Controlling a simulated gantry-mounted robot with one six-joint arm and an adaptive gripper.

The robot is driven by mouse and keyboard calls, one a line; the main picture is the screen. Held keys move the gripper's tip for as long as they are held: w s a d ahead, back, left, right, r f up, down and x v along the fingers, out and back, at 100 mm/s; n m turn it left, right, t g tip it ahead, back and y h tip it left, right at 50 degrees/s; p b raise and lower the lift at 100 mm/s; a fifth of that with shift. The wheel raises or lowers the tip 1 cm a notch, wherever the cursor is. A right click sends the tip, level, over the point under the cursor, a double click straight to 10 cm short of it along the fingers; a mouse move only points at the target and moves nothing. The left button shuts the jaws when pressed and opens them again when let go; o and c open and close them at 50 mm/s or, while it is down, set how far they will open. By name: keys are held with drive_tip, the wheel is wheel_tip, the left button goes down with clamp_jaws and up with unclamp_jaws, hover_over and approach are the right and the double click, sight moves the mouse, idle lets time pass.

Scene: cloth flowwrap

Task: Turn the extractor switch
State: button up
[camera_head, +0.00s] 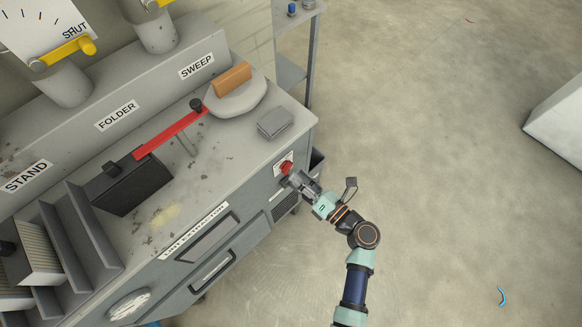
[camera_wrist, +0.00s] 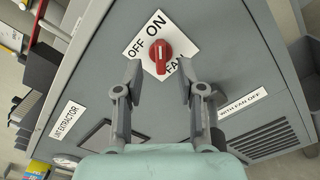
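The extractor switch (camera_wrist: 158,55) is a red rotary knob on a white plate (camera_wrist: 140,48) marked "OFF", "ON" and "FAN", on the grey cabinet front. In the wrist view its white-marked end points up toward "ON". In the head view the red knob (camera_head: 286,167) shows at the cabinet's right end, just beyond my gripper (camera_head: 298,178). In the wrist view my gripper (camera_wrist: 160,80) is open, with one finger on each side of the knob's lower part. The fingers look apart from the knob; contact cannot be told.
The bench (camera_head: 225,140) carries a red lever (camera_head: 170,134), a black box (camera_head: 131,187), a grey block (camera_head: 275,123) and a round pad with a wooden-backed brush (camera_head: 232,79). A vent grille (camera_wrist: 265,140) is low on the cabinet front.

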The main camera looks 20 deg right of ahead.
sight(290, 169)
drive_tip(key=x, duration=0.4)
drive_tip(key=shift+w+b, duration=0.15)
drive_tip(key=shift+b, duration=0.25)
clamp_jaws()
